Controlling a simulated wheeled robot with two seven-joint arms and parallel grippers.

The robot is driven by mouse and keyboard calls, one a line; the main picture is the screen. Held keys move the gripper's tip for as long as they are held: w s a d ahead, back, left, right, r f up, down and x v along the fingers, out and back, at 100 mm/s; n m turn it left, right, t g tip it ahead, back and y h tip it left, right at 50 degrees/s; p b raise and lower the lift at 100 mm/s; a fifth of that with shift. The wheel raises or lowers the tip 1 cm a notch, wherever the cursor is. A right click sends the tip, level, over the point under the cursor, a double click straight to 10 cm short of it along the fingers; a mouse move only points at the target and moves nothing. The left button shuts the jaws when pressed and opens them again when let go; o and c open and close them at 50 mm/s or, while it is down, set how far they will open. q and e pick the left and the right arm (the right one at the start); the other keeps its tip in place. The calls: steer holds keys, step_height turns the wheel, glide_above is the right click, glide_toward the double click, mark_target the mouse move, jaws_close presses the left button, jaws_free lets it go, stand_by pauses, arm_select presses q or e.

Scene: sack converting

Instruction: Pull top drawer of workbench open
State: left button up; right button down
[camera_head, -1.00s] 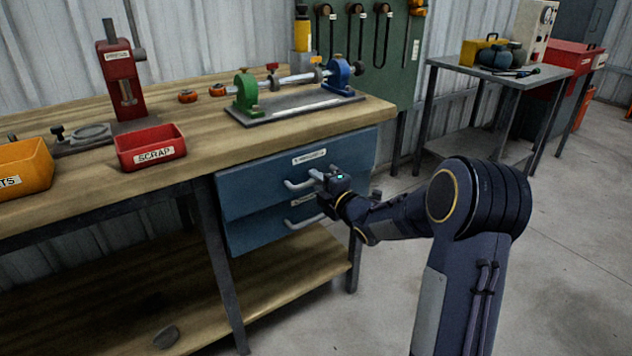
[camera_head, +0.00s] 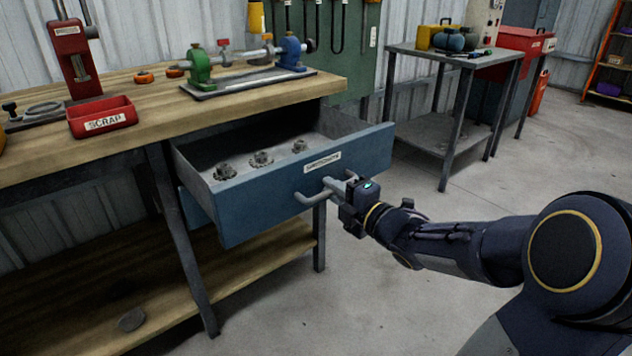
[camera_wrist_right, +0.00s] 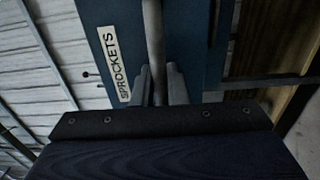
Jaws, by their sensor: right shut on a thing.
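The top drawer (camera_head: 255,205) of the workbench (camera_head: 130,125) is blue with a white label, and it stands pulled well out from under the wooden top. Several grey sprockets lie inside it. Its pale bar handle (camera_head: 312,198) is on the front. My right gripper (camera_head: 335,190) is shut on this handle. In the right wrist view the handle bar (camera_wrist_right: 154,45) runs between the two fingers (camera_wrist_right: 159,85), and the label reads SPROCKETS. The lower drawer (camera_head: 193,206) is mostly hidden behind the open one. My left gripper is not in view.
A red SCRAP bin (camera_head: 102,117), a red press (camera_head: 76,60) and a green and blue fixture (camera_head: 245,70) stand on the bench. A grey side table (camera_head: 452,55) with tools stands at the back right. The floor (camera_head: 400,310) before the drawer is clear.

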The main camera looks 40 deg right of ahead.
steer(key=shift+s+d, duration=0.15)
steer(key=shift+s, duration=1.75)
steer(key=c, duration=1.4)
jaws_free()
steer(key=shift+c, duration=0.2)
steer(key=shift+s, duration=0.1)
steer(key=s+p, duration=0.1)
steer(key=s, duration=0.6)
steer(key=shift+s+d, duration=0.3)
